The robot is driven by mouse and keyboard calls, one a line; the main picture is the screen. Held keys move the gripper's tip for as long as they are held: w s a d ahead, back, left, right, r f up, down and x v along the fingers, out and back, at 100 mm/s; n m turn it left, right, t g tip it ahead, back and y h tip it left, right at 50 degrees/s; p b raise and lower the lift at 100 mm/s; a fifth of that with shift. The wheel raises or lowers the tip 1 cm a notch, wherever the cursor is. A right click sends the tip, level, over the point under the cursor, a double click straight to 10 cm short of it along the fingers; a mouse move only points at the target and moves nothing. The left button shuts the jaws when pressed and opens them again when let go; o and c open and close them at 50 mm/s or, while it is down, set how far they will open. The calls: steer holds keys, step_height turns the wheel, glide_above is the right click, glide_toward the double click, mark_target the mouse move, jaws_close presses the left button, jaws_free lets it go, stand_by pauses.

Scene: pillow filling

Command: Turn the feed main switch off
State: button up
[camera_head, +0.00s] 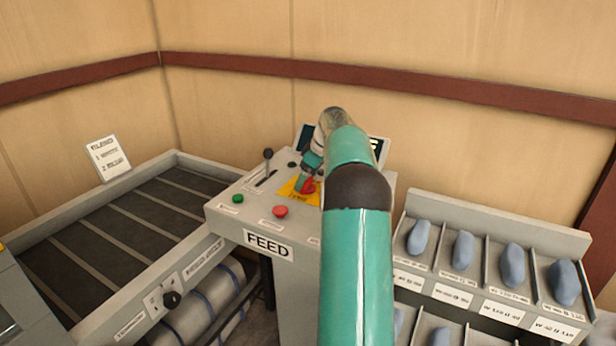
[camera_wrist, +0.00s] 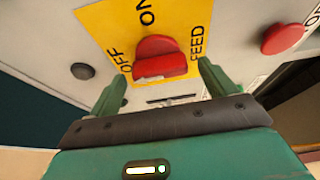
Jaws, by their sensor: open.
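The feed main switch is a red knob (camera_wrist: 160,58) on a yellow plate (camera_wrist: 101,20) lettered OFF, ON and FEED in the wrist view. I cannot tell for sure which label the knob points to. My gripper (camera_wrist: 162,72) is open, with one green finger on each side of the knob's near end. Contact with the knob is not clear. In the head view the red knob (camera_head: 308,186) shows on the FEED console (camera_head: 225,212), partly hidden by my arm and gripper (camera_head: 306,178).
The console also bears a green button (camera_head: 238,198), a red button (camera_head: 280,211) and a black-topped lever (camera_head: 267,155). A dark display (camera_head: 304,134) stands behind. A conveyor (camera_head: 120,215) is left; a rack of blue-grey pieces (camera_head: 590,240) is right.

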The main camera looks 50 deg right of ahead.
steer(key=v, duration=1.4)
steer(key=shift+w+a, duration=0.1)
steer(key=shift+a, duration=0.05)
steer(key=s+a+r+m+h, duration=0.1)
steer(key=a+r, duration=0.2)
steer(key=a, duration=1.2)
steer(key=s+a+r+m, duration=0.1)
steer(key=a+r, duration=0.1)
steer(key=a, duration=1.4)
steer(key=s+a+f, duration=0.6)
steer(key=s+a, duration=0.3)
steer(key=s, duration=0.1)
steer(key=s+a+f+m+t, duration=0.1)
steer(key=s+a+f, duration=0.5)
steer(key=s+a, duration=0.3)
steer(key=shift+s+a, duration=0.2)
steer(key=shift+s, duration=0.4)
